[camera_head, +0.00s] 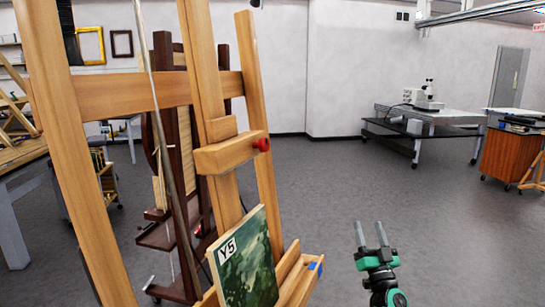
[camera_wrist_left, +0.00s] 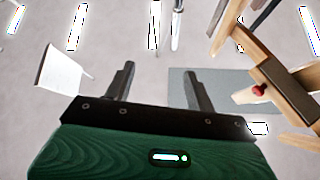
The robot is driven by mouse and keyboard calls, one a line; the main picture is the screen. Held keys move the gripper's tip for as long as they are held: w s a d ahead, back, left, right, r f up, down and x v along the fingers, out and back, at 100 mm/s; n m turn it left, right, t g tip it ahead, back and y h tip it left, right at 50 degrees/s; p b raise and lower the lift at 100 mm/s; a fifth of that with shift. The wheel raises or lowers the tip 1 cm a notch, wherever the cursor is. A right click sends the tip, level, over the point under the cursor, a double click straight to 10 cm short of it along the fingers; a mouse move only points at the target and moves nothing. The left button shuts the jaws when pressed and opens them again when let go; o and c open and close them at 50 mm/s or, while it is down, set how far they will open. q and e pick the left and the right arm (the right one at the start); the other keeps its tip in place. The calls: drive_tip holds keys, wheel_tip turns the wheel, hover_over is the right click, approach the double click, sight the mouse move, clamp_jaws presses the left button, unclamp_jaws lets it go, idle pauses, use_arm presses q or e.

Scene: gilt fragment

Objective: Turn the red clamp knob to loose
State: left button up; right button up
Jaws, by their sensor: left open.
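The red clamp knob (camera_head: 262,144) sits on the right end of a wooden clamp block (camera_head: 232,152) on the easel's upright. It also shows in the left wrist view (camera_wrist_left: 258,90), right of the fingers. My left gripper (camera_head: 371,235) is lower and to the right of the knob, apart from it, with its two fingers pointing up. In the left wrist view the gripper (camera_wrist_left: 158,82) is open with nothing between its fingers. Whether the knob is loose or tight cannot be told. My right gripper is not in view.
A green painting marked Y5 (camera_head: 246,262) leans on the easel's lower ledge (camera_head: 301,279). The easel's posts (camera_head: 262,120) fill the left side, with a dark easel (camera_head: 163,130) behind. The floor (camera_head: 330,180) right of the easel is clear. A bench with a microscope (camera_head: 425,115) is far off.

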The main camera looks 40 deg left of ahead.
use_arm(q)
drive_tip(key=s+a+r+n+g+y+b, duration=0.1)
drive_tip(key=s+a+r+n+g+y, duration=0.2)
drive_tip(key=r+n+g, duration=0.45)
drive_tip(key=s+a+r+n+g+y+b, duration=0.1)
drive_tip(key=s+a+r+n+g+y, duration=0.15)
drive_tip(key=s+r+n+g, duration=0.5)
drive_tip(key=g+h+p, duration=0.1)
drive_tip(key=g+h, duration=0.4)
drive_tip(key=h, duration=0.1)
approach(267, 146)
drive_tip(key=a, duration=0.2)
drive_tip(key=s+a, duration=0.1)
drive_tip(key=a, duration=0.5)
drive_tip(key=shift+s+a+r, duration=0.2)
drive_tip(key=shift+a, duration=0.05)
drive_tip(key=shift+a+f, duration=0.1)
drive_tip(key=shift+a, duration=0.2)
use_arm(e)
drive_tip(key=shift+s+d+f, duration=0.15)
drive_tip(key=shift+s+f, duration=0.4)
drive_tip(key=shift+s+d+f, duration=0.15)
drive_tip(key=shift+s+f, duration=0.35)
use_arm(q)
drive_tip(key=shift+c, duration=0.4)
drive_tip(key=c, duration=0.9)
